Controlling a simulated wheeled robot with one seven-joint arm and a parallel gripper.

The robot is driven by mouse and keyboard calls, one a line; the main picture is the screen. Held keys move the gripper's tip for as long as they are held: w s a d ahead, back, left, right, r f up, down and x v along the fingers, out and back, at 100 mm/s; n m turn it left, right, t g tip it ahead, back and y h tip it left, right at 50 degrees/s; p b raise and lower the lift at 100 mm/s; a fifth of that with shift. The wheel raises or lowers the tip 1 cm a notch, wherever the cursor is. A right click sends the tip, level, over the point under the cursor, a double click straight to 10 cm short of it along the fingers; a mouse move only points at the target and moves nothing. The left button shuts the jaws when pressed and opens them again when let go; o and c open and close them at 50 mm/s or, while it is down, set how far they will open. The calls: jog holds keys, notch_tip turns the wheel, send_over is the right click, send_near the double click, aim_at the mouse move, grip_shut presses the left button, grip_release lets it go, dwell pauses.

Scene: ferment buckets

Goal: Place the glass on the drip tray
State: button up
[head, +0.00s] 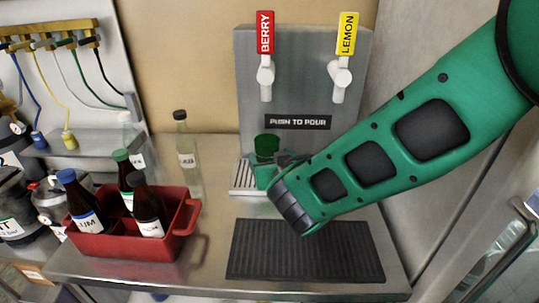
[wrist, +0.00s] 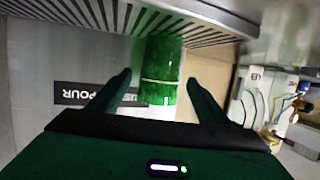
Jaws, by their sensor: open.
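The green glass (wrist: 162,68) stands upside down in the wrist view, which is itself turned over, with its base against the slatted drip tray (wrist: 85,14). In the head view the glass (head: 266,143) shows dark green below the berry tap, its lower part covered by my arm. The drip tray (head: 241,180) is at the foot of the dispenser. My gripper (wrist: 158,82) is open, one finger on each side of the glass, with a visible gap at both sides. My forearm hides most of the gripper in the head view.
The dispenser has a berry tap (head: 265,75) and a lemon tap (head: 340,75). A dark ribbed mat (head: 305,250) lies empty in front. A red caddy (head: 130,245) with dark bottles and a clear bottle (head: 187,155) stand left. A metal wall is at right.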

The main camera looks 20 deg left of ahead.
jog(key=v, duration=0.7)
jog(key=shift+s, duration=0.2)
jog(key=shift+d, duration=0.15)
